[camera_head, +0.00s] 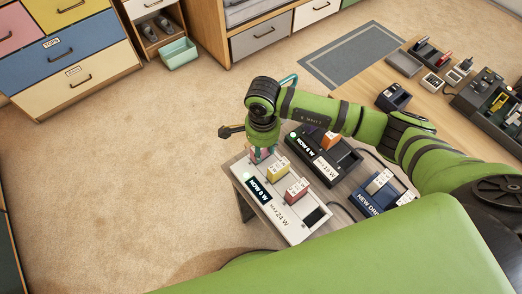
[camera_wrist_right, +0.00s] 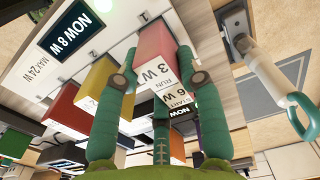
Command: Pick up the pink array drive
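The pink array drive (camera_wrist_right: 154,43) stands in the white dock (camera_head: 298,231), at the end of its row near the screen reading NOW 8 W. It is mostly hidden under my right gripper in the head view. My right gripper (camera_wrist_right: 157,66) reaches down over it. The label reads 3 W RUN, START 6 W. I cannot see whether the drive is lifted. My left gripper is not in view.
Beside the pink drive are a yellow drive (camera_head: 278,168) and a red drive (camera_head: 297,191). A black dock (camera_head: 317,153) with an orange drive (camera_head: 330,139) stands behind. A blue NEW DRIVES tray (camera_head: 368,202) is at right. The dock's front right slot is empty.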

